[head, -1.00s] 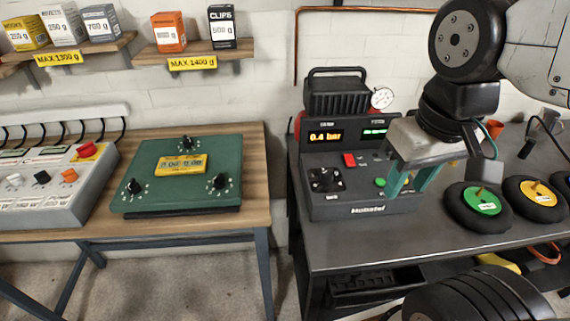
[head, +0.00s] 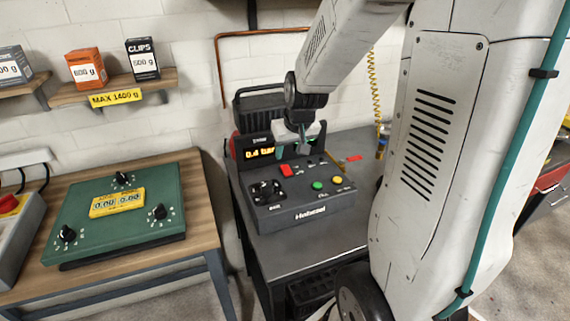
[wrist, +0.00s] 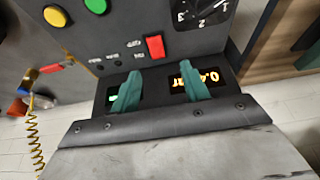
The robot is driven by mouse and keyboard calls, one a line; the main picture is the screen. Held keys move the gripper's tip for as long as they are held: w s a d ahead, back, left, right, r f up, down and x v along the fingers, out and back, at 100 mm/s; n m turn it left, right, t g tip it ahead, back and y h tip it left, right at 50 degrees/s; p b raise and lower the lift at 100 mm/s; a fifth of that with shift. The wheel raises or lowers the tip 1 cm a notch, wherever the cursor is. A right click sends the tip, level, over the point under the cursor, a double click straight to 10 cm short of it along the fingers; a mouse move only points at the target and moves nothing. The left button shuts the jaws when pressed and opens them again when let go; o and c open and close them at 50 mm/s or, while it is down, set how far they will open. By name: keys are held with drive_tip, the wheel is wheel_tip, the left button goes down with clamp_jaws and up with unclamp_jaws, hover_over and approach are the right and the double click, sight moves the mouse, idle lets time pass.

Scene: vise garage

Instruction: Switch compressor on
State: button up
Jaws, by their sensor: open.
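The dark compressor unit (head: 312,211) stands on the grey bench, its lit display (head: 260,153) reading 0.4 bar. A red rocker switch (head: 286,170) sits on its sloped panel, beside a black dial (head: 264,190), a green button (head: 317,185) and a yellow button (head: 337,180). My gripper (head: 296,147) is over the panel, close to the display. In the wrist view its two teal fingers (wrist: 160,92) are apart and empty, with the red switch (wrist: 155,47) between and beyond them. Whether a fingertip touches the panel cannot be told.
A wooden table (head: 195,225) on the left carries a green scale-like box (head: 118,228) with dials. A shelf (head: 85,92) with small boxes hangs above it. A yellow coiled hose (head: 372,90) hangs behind the bench. My arm covers much of the right side.

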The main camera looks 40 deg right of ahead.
sight(286, 168)
drive_tip(key=shift+w+d+f, duration=0.4)
drive_tip(key=shift+d+f, duration=0.05)
drive_tip(key=shift+f, duration=0.3)
drive_tip(key=x, duration=0.6)
drive_tip(key=shift+w+f, duration=0.25)
drive_tip(key=shift+f, duration=0.1)
